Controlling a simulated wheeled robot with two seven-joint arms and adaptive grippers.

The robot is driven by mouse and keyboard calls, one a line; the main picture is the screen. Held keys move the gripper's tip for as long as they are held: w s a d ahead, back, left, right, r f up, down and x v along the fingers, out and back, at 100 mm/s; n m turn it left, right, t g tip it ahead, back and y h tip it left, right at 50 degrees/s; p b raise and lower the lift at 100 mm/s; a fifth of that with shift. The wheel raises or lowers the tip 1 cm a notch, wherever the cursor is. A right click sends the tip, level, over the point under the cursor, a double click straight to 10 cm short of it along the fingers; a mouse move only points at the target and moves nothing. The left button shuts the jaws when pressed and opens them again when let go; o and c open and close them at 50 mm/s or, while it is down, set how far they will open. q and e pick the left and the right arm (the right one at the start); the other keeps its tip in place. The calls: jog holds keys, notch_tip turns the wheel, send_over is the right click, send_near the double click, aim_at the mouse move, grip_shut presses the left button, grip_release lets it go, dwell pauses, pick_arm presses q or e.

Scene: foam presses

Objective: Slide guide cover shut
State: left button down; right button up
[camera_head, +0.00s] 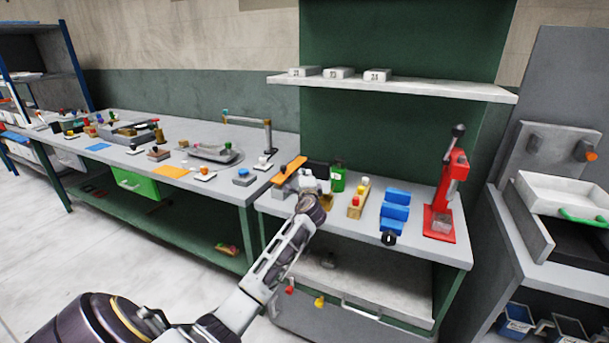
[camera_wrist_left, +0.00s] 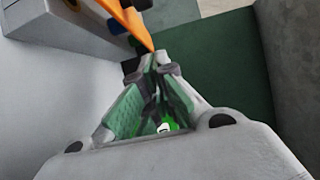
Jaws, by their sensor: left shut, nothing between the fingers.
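An orange flat strip (camera_head: 289,170), which looks like the guide cover, lies at the back left of the near bench. It also shows at the top of the left wrist view (camera_wrist_left: 130,20), running diagonally beside a grey block (camera_wrist_left: 75,35). My left gripper (camera_head: 308,181) is just right of the strip, shut and empty. In the left wrist view its fingertips (camera_wrist_left: 152,68) are together close to the strip's near end; I cannot tell whether they touch. The gripper and wrist hide part of the guide behind them. My right gripper is not in view.
A white shelf (camera_head: 400,86) is above. The bench's front strip is mostly clear.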

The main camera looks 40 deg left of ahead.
pick_arm(q)
jog(key=v, duration=0.7)
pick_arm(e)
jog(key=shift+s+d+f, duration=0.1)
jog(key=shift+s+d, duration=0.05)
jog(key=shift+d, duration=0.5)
pick_arm(q)
jog(key=shift+s+d, duration=0.1)
jog(key=shift+s, duration=0.05)
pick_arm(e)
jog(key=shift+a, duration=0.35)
